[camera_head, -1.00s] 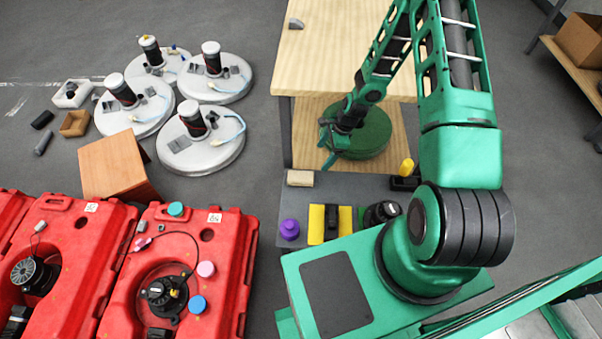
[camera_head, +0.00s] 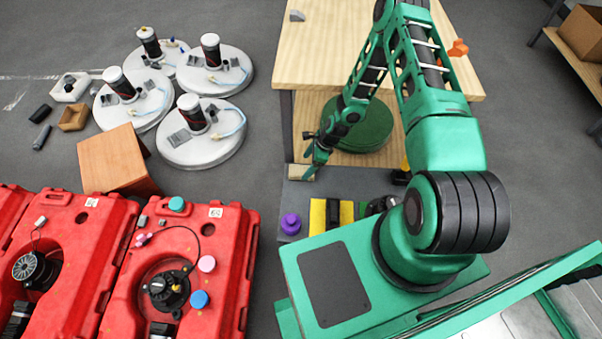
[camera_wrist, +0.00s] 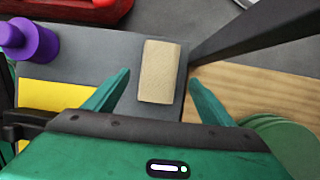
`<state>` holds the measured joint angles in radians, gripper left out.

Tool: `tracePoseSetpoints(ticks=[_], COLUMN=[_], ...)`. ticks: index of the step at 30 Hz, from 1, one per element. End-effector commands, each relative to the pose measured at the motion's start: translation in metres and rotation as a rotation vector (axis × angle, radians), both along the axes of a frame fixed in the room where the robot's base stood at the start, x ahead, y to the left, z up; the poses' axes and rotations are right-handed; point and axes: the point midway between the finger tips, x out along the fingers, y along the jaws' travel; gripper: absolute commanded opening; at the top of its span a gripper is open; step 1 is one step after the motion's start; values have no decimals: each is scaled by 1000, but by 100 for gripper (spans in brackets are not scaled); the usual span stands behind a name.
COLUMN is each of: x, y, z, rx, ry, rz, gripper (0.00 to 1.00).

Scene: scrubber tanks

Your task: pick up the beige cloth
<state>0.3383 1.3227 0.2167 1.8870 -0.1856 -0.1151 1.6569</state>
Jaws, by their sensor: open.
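The beige cloth (camera_wrist: 160,72) is a small folded block lying on the grey surface, close to its edge. In the head view the cloth (camera_head: 301,173) shows only in part, next to my fingers. My gripper (camera_wrist: 160,98) is open, with one green finger to the left of the cloth and one to the right. The cloth lies between and a little ahead of the fingertips, and I see no contact. In the head view my gripper (camera_head: 316,157) is at the far left corner of the grey surface.
A purple knobbed object (camera_head: 290,224) and a yellow pad (camera_head: 322,216) with a dark item stand on the grey surface (camera_wrist: 105,65). A dark table leg (camera_wrist: 250,35) rises right of the cloth. The wooden table (camera_head: 330,50) and a green disc (camera_head: 372,130) are behind.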

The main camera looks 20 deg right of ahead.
Motion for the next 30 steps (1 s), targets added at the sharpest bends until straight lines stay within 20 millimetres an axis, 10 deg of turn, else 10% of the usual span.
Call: tracePoseSetpoints(ticks=[16,22,30], x=[5,5,5], y=[15,15,15], z=[-33,-33,-32], rx=[0,0,0], ry=[0,0,0], rz=[0,0,0], gripper=[77,33,29])
